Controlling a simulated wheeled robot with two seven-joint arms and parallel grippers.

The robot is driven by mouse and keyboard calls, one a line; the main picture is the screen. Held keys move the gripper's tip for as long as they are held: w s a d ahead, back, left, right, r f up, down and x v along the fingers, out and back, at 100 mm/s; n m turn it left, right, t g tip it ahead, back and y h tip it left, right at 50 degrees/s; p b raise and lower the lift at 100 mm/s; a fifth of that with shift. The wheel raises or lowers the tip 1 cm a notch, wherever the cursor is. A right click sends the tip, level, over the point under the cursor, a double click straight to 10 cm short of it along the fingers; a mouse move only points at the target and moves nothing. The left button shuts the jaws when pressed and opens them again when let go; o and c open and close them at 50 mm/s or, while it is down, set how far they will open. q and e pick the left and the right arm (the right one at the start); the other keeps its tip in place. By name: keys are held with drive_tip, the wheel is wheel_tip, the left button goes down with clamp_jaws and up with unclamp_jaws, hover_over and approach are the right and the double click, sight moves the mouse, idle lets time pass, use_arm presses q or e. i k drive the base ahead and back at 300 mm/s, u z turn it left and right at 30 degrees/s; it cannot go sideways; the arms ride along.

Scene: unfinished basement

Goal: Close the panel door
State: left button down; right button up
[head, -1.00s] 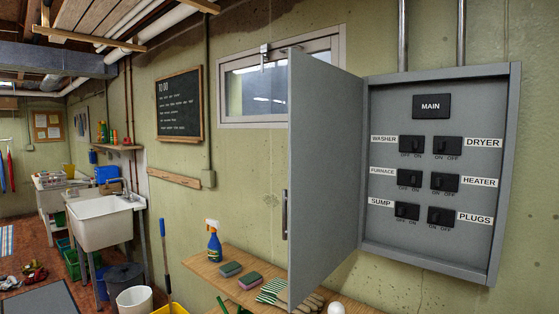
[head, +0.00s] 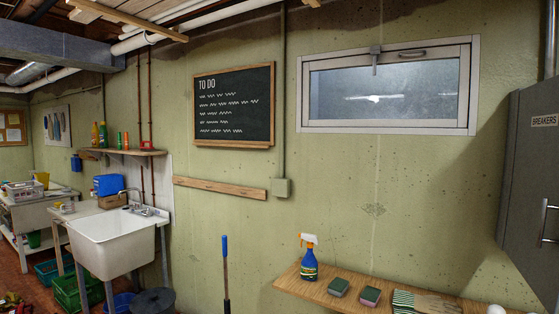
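The grey breaker panel door (head: 535,180) is at the right edge of the head view and is cut off by the frame. The switches inside are not visible. Neither of my grippers is in view.
A window (head: 388,85) and chalkboard (head: 234,104) are on the wall. A sink (head: 112,240) stands at left.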

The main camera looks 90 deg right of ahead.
sight(531, 242)
drive_tip(key=i, duration=0.2)
drive_tip(key=z, duration=4.4)
drive_tip(key=i, duration=1.7)
drive_tip(key=z, duration=1.9)
drive_tip(key=k, duration=1.3)
drive_tip(key=z, duration=0.05)
